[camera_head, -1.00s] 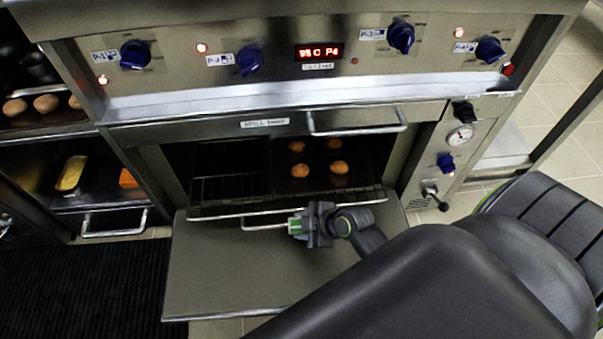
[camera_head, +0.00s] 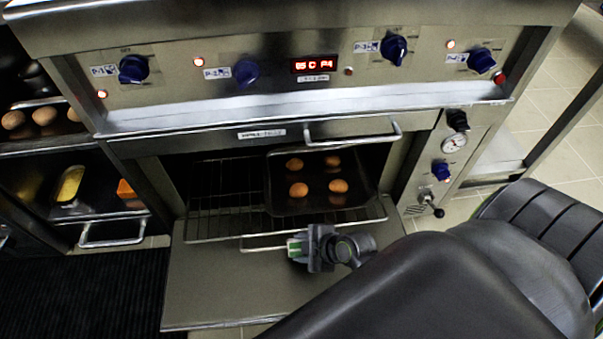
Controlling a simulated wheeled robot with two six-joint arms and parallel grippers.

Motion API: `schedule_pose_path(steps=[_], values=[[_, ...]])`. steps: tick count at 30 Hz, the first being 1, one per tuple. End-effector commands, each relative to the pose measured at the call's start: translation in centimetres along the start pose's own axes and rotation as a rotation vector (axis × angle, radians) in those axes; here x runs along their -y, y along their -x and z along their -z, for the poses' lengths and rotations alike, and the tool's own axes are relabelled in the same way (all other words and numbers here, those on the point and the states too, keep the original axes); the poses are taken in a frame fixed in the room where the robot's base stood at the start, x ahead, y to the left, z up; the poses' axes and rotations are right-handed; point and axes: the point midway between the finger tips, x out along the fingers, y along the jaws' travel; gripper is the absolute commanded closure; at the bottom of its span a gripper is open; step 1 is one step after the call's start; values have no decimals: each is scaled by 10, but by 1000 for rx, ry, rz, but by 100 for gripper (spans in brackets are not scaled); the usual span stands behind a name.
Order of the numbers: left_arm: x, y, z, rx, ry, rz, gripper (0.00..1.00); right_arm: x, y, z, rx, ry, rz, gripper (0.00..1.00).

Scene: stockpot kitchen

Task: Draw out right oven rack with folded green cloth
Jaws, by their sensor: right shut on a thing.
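The oven rack (camera_head: 222,228) is a wire grid partly out of the open oven, above the lowered door. A dark tray (camera_head: 300,209) with several round brown buns (camera_head: 338,186) sits on its right part. A bar handle (camera_head: 262,240) runs along the rack's front. My right gripper (camera_head: 297,247) is shut at the right part of this handle. A small green patch, apparently the folded green cloth (camera_head: 294,251), shows at the fingers; most of it is hidden. My left gripper is not in view.
The lowered oven door (camera_head: 230,290) lies flat below the rack. The oven frame flanks the opening, and a bar handle (camera_head: 350,138) sits above it. A dark mat (camera_head: 80,290) covers the left floor.

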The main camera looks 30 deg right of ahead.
Motion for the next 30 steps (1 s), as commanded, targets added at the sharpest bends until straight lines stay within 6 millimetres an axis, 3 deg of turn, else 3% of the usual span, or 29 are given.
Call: schedule_pose_path(steps=[21,30], values=[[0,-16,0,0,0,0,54,46,21,6,1,-5,4,88],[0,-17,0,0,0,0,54,49,22,6,1,-2,3,88]])
